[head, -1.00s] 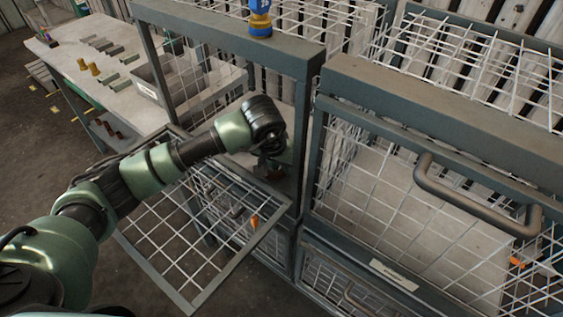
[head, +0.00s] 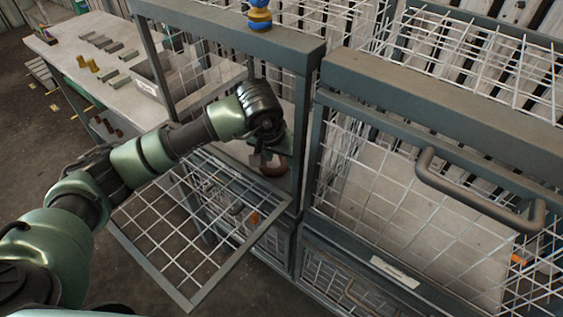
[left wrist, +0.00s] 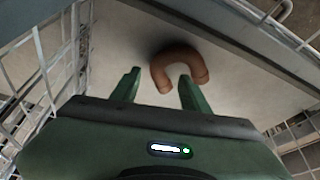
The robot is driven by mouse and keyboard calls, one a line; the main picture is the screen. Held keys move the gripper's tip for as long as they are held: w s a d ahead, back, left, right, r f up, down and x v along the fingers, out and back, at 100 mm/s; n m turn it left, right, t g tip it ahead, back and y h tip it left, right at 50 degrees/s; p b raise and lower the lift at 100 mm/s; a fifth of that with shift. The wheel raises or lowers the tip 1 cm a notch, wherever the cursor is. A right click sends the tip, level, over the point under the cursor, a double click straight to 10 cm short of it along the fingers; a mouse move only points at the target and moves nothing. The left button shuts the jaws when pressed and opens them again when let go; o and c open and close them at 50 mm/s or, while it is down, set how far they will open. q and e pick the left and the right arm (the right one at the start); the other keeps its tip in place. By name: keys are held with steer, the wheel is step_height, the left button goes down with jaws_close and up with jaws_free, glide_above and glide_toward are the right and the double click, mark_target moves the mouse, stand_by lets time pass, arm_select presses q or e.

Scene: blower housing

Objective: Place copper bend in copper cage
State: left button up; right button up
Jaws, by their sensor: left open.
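The copper bend (left wrist: 180,65) is a brown U-shaped piece lying on the pale floor of a mesh cage, as the left wrist view shows. It also shows in the head view (head: 273,167), just beyond my gripper. My left gripper (left wrist: 160,80) is open, with its fingertips close to the bend and nothing held between them. In the head view my left gripper (head: 262,158) reaches into the left cage (head: 315,60), whose mesh door (head: 195,245) hangs open. My right gripper is not in view.
A closed mesh cage with a bar handle (head: 480,195) and a label (head: 395,272) stands at the right. A workbench (head: 100,65) with small metal parts and a grey bin (head: 150,85) is at the back left. A blue and yellow object (head: 259,14) sits on the cage top.

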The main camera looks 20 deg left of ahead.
mark_target(277, 174)
arm_select(q)
steer(key=v, duration=0.4)
steer(key=shift+s+r+b, duration=0.1)
steer(key=shift+r+b, duration=0.05)
steer(key=shift+b, duration=0.15)
